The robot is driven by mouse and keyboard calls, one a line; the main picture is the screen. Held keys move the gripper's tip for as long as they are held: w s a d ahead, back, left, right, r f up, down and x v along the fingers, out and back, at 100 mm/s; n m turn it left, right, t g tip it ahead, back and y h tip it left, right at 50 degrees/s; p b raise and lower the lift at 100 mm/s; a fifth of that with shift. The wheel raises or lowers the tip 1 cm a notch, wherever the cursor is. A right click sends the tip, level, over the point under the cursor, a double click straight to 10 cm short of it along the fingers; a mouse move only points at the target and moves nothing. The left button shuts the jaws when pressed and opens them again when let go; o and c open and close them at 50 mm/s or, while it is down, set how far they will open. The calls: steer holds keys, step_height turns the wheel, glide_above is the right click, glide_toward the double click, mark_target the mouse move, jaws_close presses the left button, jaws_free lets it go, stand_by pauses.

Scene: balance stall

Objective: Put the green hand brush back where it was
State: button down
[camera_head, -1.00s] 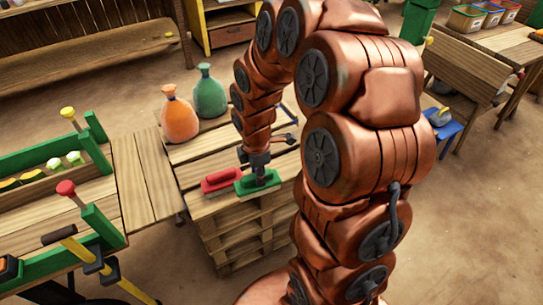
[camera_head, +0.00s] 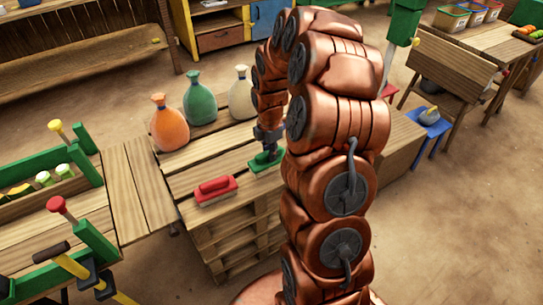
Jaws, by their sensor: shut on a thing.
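The green hand brush (camera_head: 263,162) is at the right part of the slatted pallet table, partly hidden by my arm. My gripper (camera_head: 268,150) is above it and shut on it. I cannot tell whether the brush touches the table top. A red hand brush (camera_head: 214,190) lies on the front of the pallet table (camera_head: 228,222), to the left of the green one, with a clear gap between them.
An orange sack (camera_head: 169,124), a green sack (camera_head: 200,100) and a cream sack (camera_head: 241,95) stand at the back of the pallet table. A wooden bench with green clamps (camera_head: 97,205) is at the left. A blue stool (camera_head: 428,125) stands at the right.

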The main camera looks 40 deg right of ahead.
steer(key=shift+w+d+f, duration=0.15)
steer(key=shift+w+d, duration=0.3)
steer(key=shift+d, duration=0.2)
steer(key=shift+f, duration=1.65)
steer(key=shift+f, duration=0.1)
steer(key=c, duration=1)
jaws_free()
